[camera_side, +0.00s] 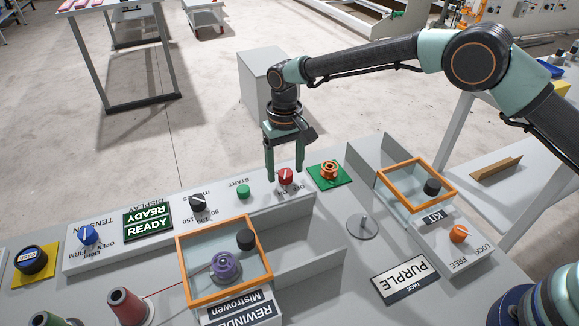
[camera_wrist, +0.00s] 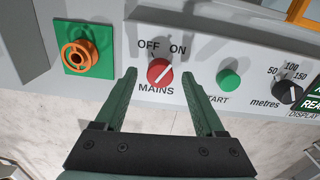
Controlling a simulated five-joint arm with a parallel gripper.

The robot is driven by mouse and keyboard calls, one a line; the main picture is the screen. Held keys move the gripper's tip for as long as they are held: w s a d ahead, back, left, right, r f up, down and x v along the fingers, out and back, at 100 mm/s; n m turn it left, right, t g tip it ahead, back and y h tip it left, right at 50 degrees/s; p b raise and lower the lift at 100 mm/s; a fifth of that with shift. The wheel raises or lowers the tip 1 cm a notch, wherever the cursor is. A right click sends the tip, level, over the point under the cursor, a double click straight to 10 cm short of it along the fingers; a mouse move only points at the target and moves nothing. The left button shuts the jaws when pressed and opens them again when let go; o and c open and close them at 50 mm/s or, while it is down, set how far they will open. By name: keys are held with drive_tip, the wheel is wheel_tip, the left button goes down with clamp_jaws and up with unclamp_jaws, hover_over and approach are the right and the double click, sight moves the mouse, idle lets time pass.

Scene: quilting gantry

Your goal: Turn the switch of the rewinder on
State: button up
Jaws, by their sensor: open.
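The red MAINS switch (camera_wrist: 160,72) is a round knob on the grey panel, with OFF and ON printed beside it. A pale line on it slants up to the right in the wrist view; I cannot tell for sure which label it marks. The switch also shows in the side view (camera_side: 286,176), partly hidden by a finger. My gripper (camera_wrist: 159,74) is open, with one finger on each side of the knob and a gap on both sides. In the side view my gripper (camera_side: 285,174) points down over the panel. The rewinder (camera_side: 238,308) has an orange-framed clear cover over a purple spool.
A green START button (camera_side: 243,191), a black metres dial (camera_side: 198,203) and a READY display (camera_side: 148,224) line the panel.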

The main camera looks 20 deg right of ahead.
sight(285, 172)
wheel_tip(285, 172, up, 11)
drive_tip(key=shift+r, duration=0.2)
idle(0.4)
drive_tip(key=s+d+r+t, duration=0.3)
drive_tip(key=s+d+r, duration=0.3)
drive_tip(key=d+r, duration=0.7)
drive_tip(key=s+d+f+t, duration=0.2)
drive_tip(key=s+d+f, duration=0.1)
drive_tip(key=s+d, duration=0.8)
drive_tip(key=s, duration=0.4)
drive_tip(key=shift+s+d+f+m+t, duration=0.2)
drive_tip(key=shift+s+d+m+t, duration=0.05)
drive_tip(key=shift+s+m+t, duration=0.05)
